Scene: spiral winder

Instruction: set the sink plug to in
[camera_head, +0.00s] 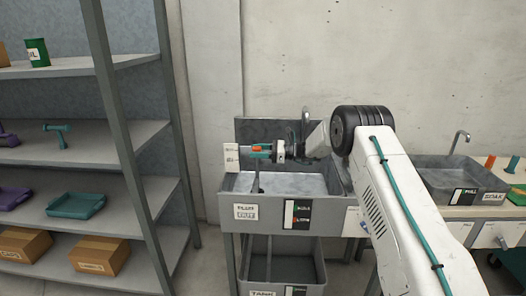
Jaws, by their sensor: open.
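The left sink (290,184) is a grey metal basin with a tall back panel, and water or a pale floor shows inside it. A thin dark upright stem (257,182) stands at the basin's left part, just under my gripper. I cannot tell if it is the sink plug, or whether the plug is in or out. My gripper (260,151), with teal and orange parts, is open and points left above the basin's left side. I see nothing held in it. My arm hides the basin's right end.
A white labelled plate (231,157) stands at the sink's left edge, close to the gripper. A faucet (305,120) rises behind. A grey bin (283,270) sits below. A second sink (458,176) is at right. Shelves (70,153) with trays and boxes fill the left.

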